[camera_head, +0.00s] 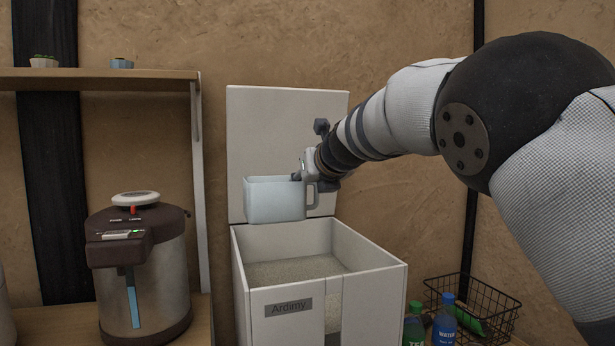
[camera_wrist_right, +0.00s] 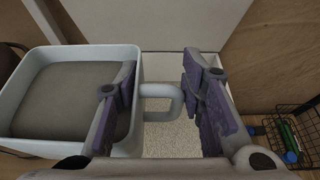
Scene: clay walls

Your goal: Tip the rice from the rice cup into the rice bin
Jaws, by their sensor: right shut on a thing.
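The rice cup (camera_head: 272,200) is a pale blue-white square cup with a handle on its right side. My right gripper (camera_head: 308,175) is shut on the handle and holds the cup upright above the rice bin (camera_head: 374,290). In the right wrist view the handle (camera_wrist_right: 172,92) lies between the gripper's fingers (camera_wrist_right: 163,85). A flat grey-brown surface (camera_wrist_right: 72,95) shows inside the cup; I cannot tell its grain. The bin is a white box labelled "Ardimy", its lid raised at the back, with pale rice (camera_head: 295,270) inside. My left gripper is not in view.
A steel and brown water dispenser (camera_head: 140,270) stands on a wooden surface left of the bin. A shelf (camera_head: 100,75) is above it. A green-capped bottle (camera_head: 414,325), a blue bottle (camera_head: 444,325) and a black wire basket (camera_head: 490,310) are right of the bin.

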